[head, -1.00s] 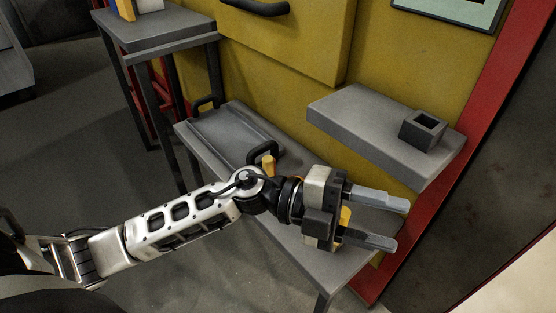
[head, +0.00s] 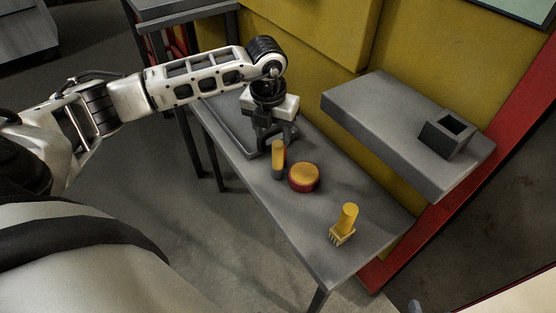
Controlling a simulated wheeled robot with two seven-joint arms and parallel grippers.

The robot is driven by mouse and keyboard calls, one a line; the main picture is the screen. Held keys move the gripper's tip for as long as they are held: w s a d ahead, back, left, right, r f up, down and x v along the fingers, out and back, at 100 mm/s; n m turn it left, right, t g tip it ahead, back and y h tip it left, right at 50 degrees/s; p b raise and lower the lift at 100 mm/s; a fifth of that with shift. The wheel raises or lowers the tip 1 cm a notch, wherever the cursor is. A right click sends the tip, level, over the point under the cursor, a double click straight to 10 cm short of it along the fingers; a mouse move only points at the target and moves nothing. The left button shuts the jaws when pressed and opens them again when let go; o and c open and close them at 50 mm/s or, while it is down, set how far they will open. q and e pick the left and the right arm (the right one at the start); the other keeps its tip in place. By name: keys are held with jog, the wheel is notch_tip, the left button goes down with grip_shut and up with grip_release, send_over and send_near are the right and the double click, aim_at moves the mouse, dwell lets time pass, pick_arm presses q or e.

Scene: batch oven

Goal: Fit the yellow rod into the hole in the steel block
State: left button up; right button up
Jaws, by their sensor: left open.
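The steel block (head: 447,134) is a dark, square block with an open square hole in its top, sitting on the grey shelf at the right. An upright yellow rod-like piece (head: 279,154) with a grey lower part stands on the grey bench. I cannot tell for sure which is the task's rod. My left gripper (head: 270,133) points down just behind the first piece, open; its fingertips are hard to make out against the dark handle there. My right gripper is not in view.
A round piece (head: 304,177) with yellow top and red side lies between the two yellow pieces. A grey tray (head: 229,126) with a dark handle lies on the bench (head: 312,237). The shelf (head: 385,118) overhangs the bench's right side. The yellow oven wall stands behind.

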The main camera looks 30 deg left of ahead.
aim_at(278, 143)
pick_arm(q)
jog(key=f, duration=0.2)
jog(key=w+f, duration=0.1)
jog(key=f, duration=0.2)
jog(key=w+f, duration=0.1)
jog(key=f, duration=0.1)
jog(key=shift+d+f, duration=0.15)
jog(key=shift+f, duration=0.05)
grip_shut()
jog(key=shift+r, duration=0.1)
